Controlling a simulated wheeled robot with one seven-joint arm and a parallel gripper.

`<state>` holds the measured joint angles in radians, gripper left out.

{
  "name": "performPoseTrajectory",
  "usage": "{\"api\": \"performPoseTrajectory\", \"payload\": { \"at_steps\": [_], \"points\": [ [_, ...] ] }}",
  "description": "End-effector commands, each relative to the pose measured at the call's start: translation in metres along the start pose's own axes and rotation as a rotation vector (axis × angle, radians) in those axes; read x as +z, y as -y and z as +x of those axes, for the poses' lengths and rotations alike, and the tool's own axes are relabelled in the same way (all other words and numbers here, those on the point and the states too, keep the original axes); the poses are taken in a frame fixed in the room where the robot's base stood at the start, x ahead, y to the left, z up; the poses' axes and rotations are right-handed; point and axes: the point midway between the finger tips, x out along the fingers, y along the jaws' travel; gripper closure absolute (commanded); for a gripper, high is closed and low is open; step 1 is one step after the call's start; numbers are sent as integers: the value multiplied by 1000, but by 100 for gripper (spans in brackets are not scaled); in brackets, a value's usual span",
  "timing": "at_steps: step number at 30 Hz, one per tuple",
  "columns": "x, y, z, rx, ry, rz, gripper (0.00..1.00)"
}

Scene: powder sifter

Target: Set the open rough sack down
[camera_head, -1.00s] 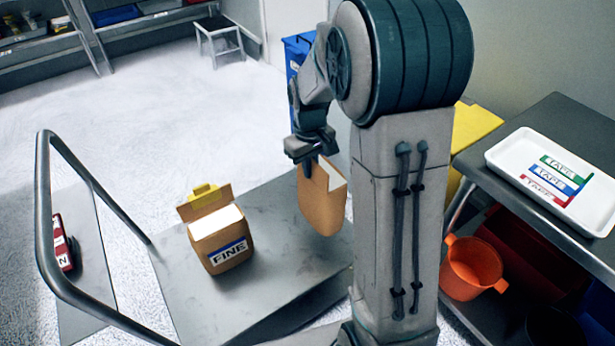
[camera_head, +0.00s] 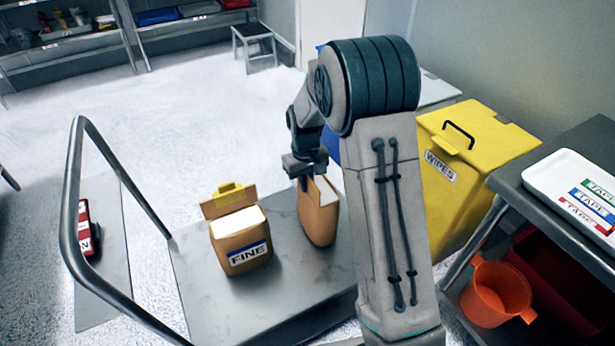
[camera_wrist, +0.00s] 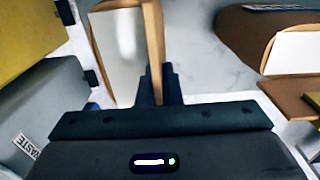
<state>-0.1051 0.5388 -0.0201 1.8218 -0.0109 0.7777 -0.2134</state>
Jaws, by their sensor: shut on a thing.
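An open brown paper sack (camera_head: 318,226) with white contents stands upright on or just above the grey platform; I cannot tell if its base touches. No label shows on it. My gripper (camera_head: 304,183) is above its left rim and shut on that wall. In the wrist view, the sack's wall (camera_wrist: 153,40) runs between the fingers (camera_wrist: 158,85), with white contents to its left. A second open sack (camera_head: 236,258), labelled FINE, stands on the platform to the left, apart from the held one. Its side also shows in the wrist view (camera_wrist: 240,35).
The platform (camera_head: 200,300) has a rail (camera_head: 72,200) along its left. A yellow WIPES bin (camera_head: 480,150) stands right of my arm. A bench at right holds a white tray (camera_head: 540,180), with an orange bucket (camera_head: 495,295) below. A grey WASTE bin (camera_wrist: 50,110) shows in the wrist view.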

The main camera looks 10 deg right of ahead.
Motion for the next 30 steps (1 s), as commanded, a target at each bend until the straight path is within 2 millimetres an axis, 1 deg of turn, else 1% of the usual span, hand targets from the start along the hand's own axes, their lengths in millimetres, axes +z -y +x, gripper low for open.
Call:
{"api": "performPoseTrajectory", "payload": {
  "at_steps": [1, 3, 9, 14, 15, 16, 17, 25, 28, 30],
  "points": [
    [-1, 0, 4, 1, -4, 0, 100],
    [-1, 0, 6, 2, -5, 0, 100],
    [-1, 0, 6, 2, -6, 0, 100],
    [-1, 0, 10, 1, -5, 0, 100],
    [0, 0, 11, 0, -1, 0, 84],
    [0, 0, 11, 0, -1, 0, 75],
    [0, 0, 11, 0, -1, 0, 73],
    [0, 0, 10, 0, -1, 0, 73],
    [0, 0, 3, 0, -2, 0, 73],
    [-1, 0, -7, 1, -4, 0, 73]
  ]
}}
